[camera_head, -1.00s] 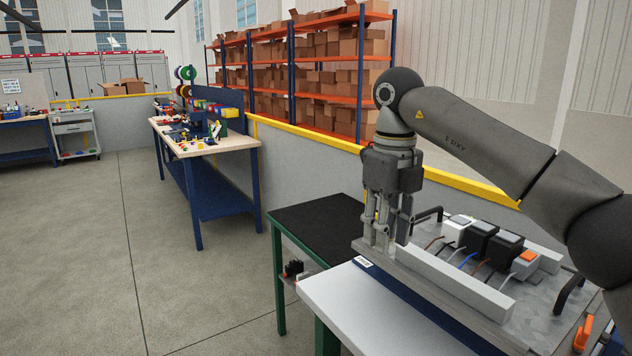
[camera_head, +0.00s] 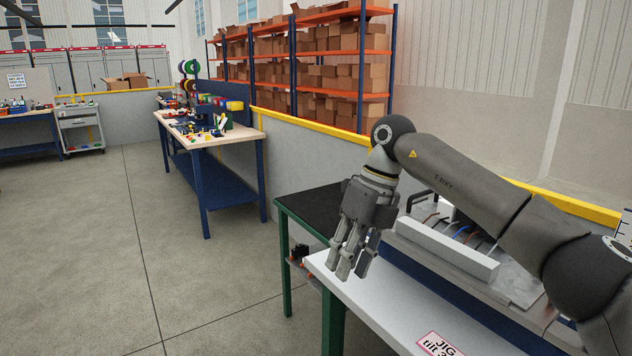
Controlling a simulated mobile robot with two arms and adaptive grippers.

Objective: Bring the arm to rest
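My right gripper (camera_head: 352,262) hangs from my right arm, pointing down and tilted, above the near edge of the light worktop. Its fingers look close together, with nothing visible held between them. How far they are apart cannot be told from this angle. My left gripper is not in view.
The light worktop (camera_head: 395,310) carries a panel with a pale duct (camera_head: 447,248) and wires, partly hidden behind my arm. A black-topped green table (camera_head: 312,208) stands beside it. A wooden workbench (camera_head: 215,139) and boxed shelves (camera_head: 330,74) are farther back. The floor at left is clear.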

